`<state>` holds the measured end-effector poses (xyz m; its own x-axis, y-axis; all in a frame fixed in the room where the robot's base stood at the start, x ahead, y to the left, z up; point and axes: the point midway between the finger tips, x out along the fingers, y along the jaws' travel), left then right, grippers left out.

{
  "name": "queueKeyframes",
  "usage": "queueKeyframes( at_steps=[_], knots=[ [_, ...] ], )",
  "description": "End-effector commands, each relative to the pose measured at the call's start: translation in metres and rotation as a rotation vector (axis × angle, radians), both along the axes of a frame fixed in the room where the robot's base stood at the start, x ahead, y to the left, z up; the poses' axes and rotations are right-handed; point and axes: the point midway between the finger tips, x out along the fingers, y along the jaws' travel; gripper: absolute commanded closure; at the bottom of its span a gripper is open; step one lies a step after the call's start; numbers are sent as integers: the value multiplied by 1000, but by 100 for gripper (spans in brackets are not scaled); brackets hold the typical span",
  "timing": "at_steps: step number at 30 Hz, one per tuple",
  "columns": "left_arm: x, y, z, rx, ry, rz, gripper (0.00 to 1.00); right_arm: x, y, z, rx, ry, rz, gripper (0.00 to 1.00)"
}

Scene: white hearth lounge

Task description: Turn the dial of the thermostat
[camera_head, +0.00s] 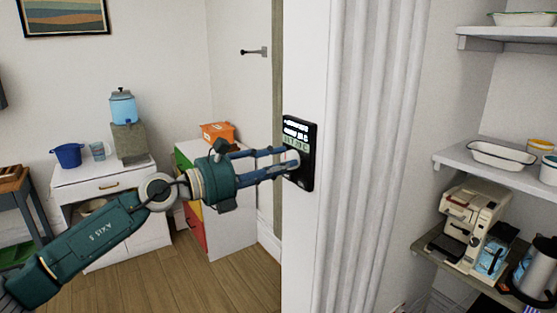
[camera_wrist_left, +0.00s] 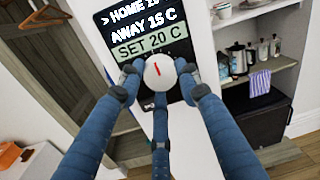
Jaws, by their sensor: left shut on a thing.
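The thermostat (camera_head: 297,128) is a black panel on the narrow white wall end, with lit text and a green line. In the left wrist view its panel (camera_wrist_left: 143,18) reads "HOME", "AWAY 15 C" and, on the green line, "SET 20 C". The dial (camera_wrist_left: 160,72) is round and white with a red mark, tilted slightly right of vertical. My left gripper (camera_head: 290,164) reaches the panel's lower part. In the left wrist view its fingers (camera_wrist_left: 160,78) are closed around the dial from several sides. The fingers hide most of the dial in the head view. My right gripper is not in view.
Right of the fluted white trim (camera_head: 375,150), shelves hold a coffee machine (camera_head: 470,222), a kettle (camera_head: 537,270) and enamel dishes (camera_head: 500,154). An orange box (camera_head: 217,132) sits on a coloured drawer unit behind my arm.

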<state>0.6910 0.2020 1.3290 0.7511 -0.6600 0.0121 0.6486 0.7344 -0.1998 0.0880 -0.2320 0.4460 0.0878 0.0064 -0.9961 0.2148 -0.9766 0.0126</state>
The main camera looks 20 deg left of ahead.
Motion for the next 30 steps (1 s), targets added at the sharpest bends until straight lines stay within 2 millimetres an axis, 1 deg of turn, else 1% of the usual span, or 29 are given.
queueKeyframes(
  at_steps=[1, 3, 4, 6, 7, 15, 19, 30],
  knots=[
    [0, 1, 3, -2, -7, 2, 92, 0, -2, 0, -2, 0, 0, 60],
    [0, 1, 3, -1, -8, 2, 92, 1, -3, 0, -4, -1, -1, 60],
    [0, 1, 3, -2, -8, 3, 64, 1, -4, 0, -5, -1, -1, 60],
    [0, 1, 3, -1, -9, 3, 50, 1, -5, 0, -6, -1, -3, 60],
    [0, 1, 3, -1, -8, 2, 47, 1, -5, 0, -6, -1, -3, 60],
    [0, 1, 2, 1, -6, 2, 47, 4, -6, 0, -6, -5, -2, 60],
    [-6, 7, 0, 1, -3, 4, 47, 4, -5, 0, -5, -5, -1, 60],
    [-53, 48, -3, 3, 1, 4, 47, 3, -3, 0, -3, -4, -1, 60]
  ],
)
